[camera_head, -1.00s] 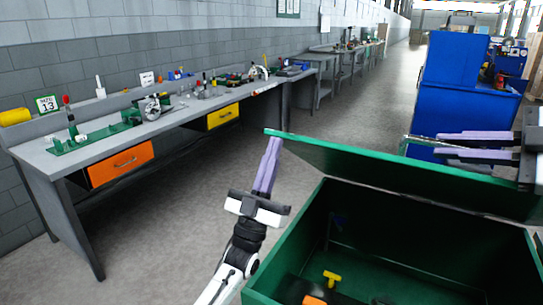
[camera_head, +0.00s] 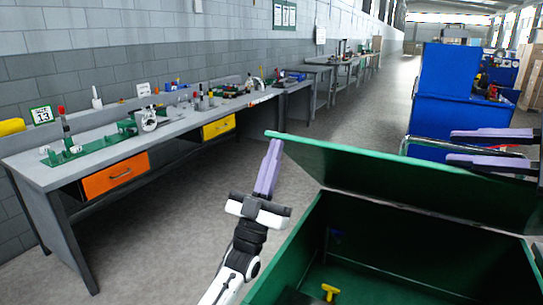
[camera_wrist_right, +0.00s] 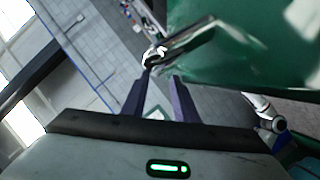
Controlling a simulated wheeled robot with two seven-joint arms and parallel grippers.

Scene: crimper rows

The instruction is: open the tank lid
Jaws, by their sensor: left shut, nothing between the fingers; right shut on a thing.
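The green tank (camera_head: 288,262) stands open at the lower right of the head view. Its green lid (camera_head: 345,162) is raised and tilted up along the tank's far side. A silver handle (camera_head: 425,144) shows at the lid's upper edge, and it also shows in the right wrist view (camera_wrist_right: 180,42). My right gripper (camera_head: 452,147) is shut on the lid handle; in the right wrist view its fingers (camera_wrist_right: 160,78) reach the handle's end, though the exact contact is unclear. My left gripper (camera_head: 275,145) is shut and empty, pointing up close to the lid's left corner.
A yellow T-shaped piece (camera_head: 330,292) lies inside the tank. A workbench (camera_head: 50,175) with tools and orange and yellow drawers stands at the left. A blue cabinet (camera_head: 455,115) stands behind the lid. The floor (camera_head: 195,225) between bench and tank is clear.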

